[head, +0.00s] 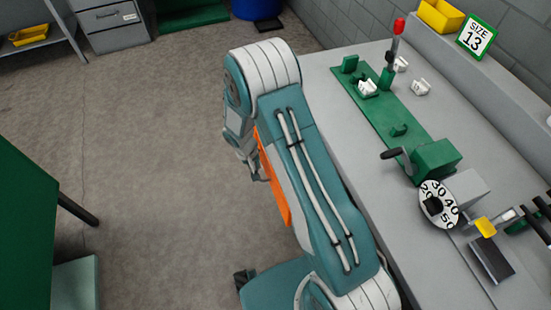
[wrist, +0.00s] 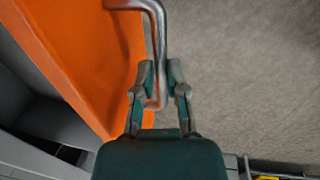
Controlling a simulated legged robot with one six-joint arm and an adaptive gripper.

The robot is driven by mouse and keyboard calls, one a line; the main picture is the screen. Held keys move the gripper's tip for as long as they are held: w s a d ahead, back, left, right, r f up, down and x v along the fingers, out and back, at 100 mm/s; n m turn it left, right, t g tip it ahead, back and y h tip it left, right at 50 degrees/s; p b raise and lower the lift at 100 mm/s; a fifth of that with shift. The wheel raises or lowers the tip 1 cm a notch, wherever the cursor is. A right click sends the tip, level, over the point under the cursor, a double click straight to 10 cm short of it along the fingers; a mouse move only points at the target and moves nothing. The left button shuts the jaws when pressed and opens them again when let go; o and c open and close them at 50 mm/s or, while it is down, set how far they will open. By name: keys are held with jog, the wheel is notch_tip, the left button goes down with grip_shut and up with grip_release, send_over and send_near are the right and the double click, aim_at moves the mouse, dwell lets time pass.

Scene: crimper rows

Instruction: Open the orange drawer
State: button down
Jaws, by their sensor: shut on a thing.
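The orange drawer front (wrist: 75,50) fills the upper left of the wrist view, with a bent metal bar handle (wrist: 160,20) on it. My gripper (wrist: 161,78) is shut on the handle, its fingers on either side of the bar. A grey space (wrist: 45,105) shows behind the orange front, so the front appears to stand out from the bench. In the head view the orange front (head: 272,180) shows as a strip beside my arm, which hides most of it. My gripper (head: 250,165) is small and partly hidden there.
The grey workbench (head: 340,110) stands on the right, with a green crimper fixture (head: 435,160), a numbered dial (head: 438,205) and white parts on it. Open floor (head: 150,150) lies left of my arm. A green surface (head: 25,210) stands at the left edge.

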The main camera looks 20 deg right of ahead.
jog(key=a, duration=0.6)
jog(key=shift+s+a+f, duration=0.15)
jog(key=shift+s+a, duration=0.05)
jog(key=shift+a, duration=0.2)
jog(key=c, duration=0.7)
grip_release()
jog(key=shift+w+r, duration=0.1)
jog(key=shift+r, duration=0.1)
jog(key=r, duration=0.3)
jog(key=a+r, duration=0.1)
jog(key=r, duration=0.3)
jog(key=a+r, duration=0.1)
jog(key=r, duration=0.3)
jog(key=shift+a+r, duration=0.15)
jog(key=shift+r, duration=0.05)
